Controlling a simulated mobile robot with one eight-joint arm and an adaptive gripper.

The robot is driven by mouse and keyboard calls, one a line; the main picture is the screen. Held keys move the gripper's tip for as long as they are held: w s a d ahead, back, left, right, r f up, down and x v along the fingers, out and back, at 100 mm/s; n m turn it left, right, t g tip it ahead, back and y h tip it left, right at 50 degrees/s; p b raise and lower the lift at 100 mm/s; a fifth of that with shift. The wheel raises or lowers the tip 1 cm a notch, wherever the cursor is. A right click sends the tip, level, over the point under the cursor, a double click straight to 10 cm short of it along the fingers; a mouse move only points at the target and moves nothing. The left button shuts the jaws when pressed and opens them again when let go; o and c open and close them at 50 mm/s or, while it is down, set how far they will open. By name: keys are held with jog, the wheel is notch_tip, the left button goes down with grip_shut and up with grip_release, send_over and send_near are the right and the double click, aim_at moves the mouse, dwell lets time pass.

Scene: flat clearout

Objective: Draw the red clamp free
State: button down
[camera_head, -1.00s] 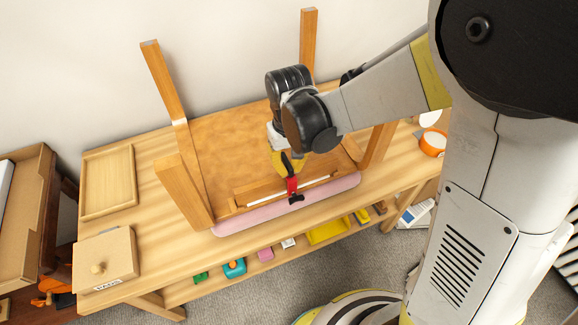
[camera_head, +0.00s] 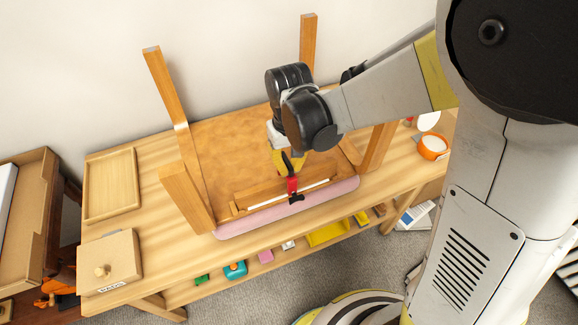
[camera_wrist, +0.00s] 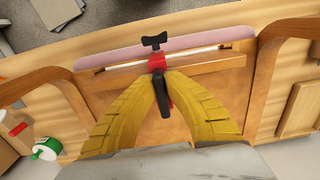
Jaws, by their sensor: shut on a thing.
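The red clamp (camera_head: 292,185) has a black handle and a black end. It sits at the front rail of an upturned wooden stool or small table (camera_head: 235,150), across a strip of wood with a white line along it. In the wrist view the clamp (camera_wrist: 157,64) lies between the yellow fingers of my gripper (camera_wrist: 158,78), which are closed on it. Its black T-handle points toward the pink pad (camera_wrist: 190,41). I cannot tell whether the clamp still touches the rail.
The upturned piece's legs (camera_head: 166,90) stand up around my arm. A wooden tray (camera_head: 110,185) and a lidded box (camera_head: 108,262) are at the left of the bench. An orange-rimmed bowl (camera_head: 433,148) is at the right. Small items lie on the shelf below.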

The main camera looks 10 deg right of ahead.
jog(key=shift+r, duration=0.3)
jog(key=shift+r, duration=0.15)
jog(key=shift+r+p, duration=0.55)
jog(key=shift+p, duration=0.05)
jog(key=shift+r, duration=0.15)
jog(key=shift+r+p, duration=1.5)
jog(key=shift+r, duration=0.35)
